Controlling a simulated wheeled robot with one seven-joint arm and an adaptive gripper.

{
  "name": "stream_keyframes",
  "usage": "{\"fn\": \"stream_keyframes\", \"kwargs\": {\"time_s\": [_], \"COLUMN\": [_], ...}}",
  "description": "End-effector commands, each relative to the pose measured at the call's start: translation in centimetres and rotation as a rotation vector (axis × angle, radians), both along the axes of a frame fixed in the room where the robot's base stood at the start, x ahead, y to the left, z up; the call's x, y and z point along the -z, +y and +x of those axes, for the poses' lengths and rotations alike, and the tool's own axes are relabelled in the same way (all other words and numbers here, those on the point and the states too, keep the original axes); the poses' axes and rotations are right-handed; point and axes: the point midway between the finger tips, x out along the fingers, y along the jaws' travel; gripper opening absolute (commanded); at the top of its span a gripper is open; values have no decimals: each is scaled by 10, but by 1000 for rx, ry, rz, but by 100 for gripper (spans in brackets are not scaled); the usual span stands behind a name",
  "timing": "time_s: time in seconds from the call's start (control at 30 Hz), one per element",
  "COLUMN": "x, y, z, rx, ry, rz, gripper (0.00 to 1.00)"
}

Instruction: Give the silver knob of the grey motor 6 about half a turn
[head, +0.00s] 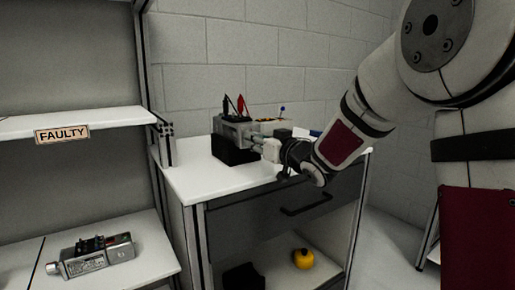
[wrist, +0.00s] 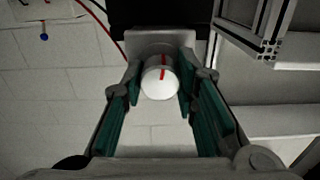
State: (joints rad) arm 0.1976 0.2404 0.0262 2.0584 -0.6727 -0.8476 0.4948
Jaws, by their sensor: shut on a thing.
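The silver knob (wrist: 160,84) is a short round cylinder with a red mark, at the centre of the wrist view. It sticks out from the grey motor (wrist: 190,45), which also shows in the head view (head: 232,131) on top of the white cabinet. My gripper (wrist: 160,78) has its two green-padded fingers on either side of the knob and is shut on it. In the head view my gripper (head: 262,146) reaches the motor from the right and hides the knob. I cannot read a number on the motor.
A white-topped cabinet (head: 186,183) with a dark drawer carries the motor on a black block (head: 232,157). Red and black probes (head: 240,104) stand behind it. Another grey motor (head: 90,254) lies on the lower left shelf, below a shelf labelled FAULTY (head: 62,134). A yellow object (head: 303,259) sits below the drawer.

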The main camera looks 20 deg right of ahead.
Motion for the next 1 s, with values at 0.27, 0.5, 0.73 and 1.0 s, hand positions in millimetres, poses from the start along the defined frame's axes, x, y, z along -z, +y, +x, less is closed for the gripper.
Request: {"fn": "stream_keyframes", "kwargs": {"time_s": [0.27, 0.5, 0.73, 1.0], "x": [2, 2, 2, 1], "y": [0, 1, 0, 0], "z": [0, 0, 0, 0], "rx": [0, -1, -1, 0], "ry": [-83, -153, -212, -261], "rz": [-250, -465, -649, -802], "gripper": [0, 0, 0, 0]}}
